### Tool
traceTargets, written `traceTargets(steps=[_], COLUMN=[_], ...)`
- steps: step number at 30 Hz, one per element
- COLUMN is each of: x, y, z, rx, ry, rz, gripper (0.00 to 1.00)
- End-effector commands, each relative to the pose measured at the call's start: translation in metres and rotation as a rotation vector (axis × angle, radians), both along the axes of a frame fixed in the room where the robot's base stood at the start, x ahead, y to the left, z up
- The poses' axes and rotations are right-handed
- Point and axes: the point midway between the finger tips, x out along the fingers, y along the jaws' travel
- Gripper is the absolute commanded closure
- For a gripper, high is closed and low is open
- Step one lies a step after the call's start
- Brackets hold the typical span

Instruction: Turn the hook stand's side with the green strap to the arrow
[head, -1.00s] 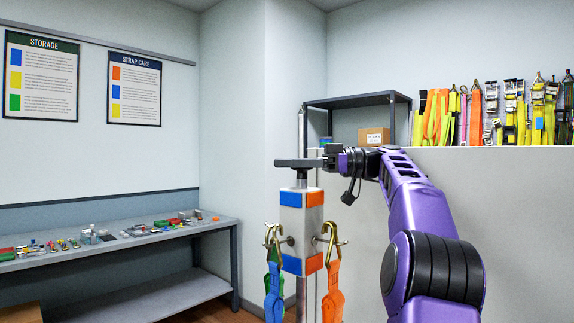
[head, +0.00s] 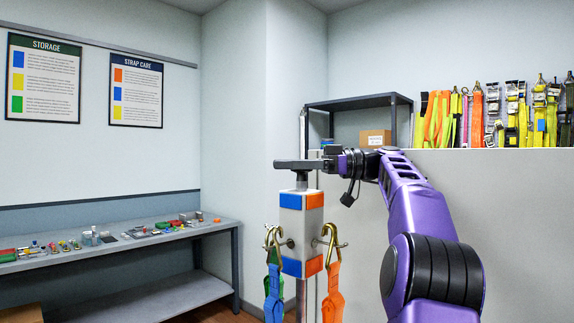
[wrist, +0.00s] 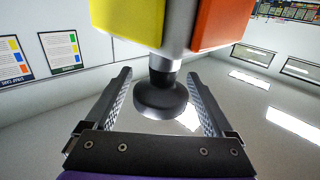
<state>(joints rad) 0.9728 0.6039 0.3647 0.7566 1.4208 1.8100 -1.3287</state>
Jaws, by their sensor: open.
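The hook stand (head: 302,217) is a grey square post with a blue-marked side (head: 290,200) and an orange-marked side (head: 314,201) facing the head camera. A blue strap (head: 273,294) and an orange strap (head: 332,292) hang from brass hooks. A bit of green strap (head: 274,257) shows at the left, partly hidden. The wrist view shows a yellow panel (wrist: 128,20) and an orange panel (wrist: 222,22). My gripper (head: 283,163) is at the stand's top. Its open fingers (wrist: 158,78) lie either side of the dark round knob (wrist: 160,100), with gaps. No arrow shows.
A grey workbench (head: 150,245) with small parts stands along the left wall. A partition (head: 430,210) and dark shelf (head: 355,102) with a cardboard box (head: 375,138) are behind my arm. Many straps (head: 500,112) hang at the back right.

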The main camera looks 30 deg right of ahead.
Motion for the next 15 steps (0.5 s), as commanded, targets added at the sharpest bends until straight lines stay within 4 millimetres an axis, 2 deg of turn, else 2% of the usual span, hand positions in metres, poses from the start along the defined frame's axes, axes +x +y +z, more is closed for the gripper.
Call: traceTargets(steps=[5, 15], x=[0.000, 0.000], y=[0.000, 0.000], z=[0.009, 0.075], rx=[-0.001, 0.000], ry=[0.000, -0.002], rz=[0.001, 0.001], gripper=[0.12, 0.12])
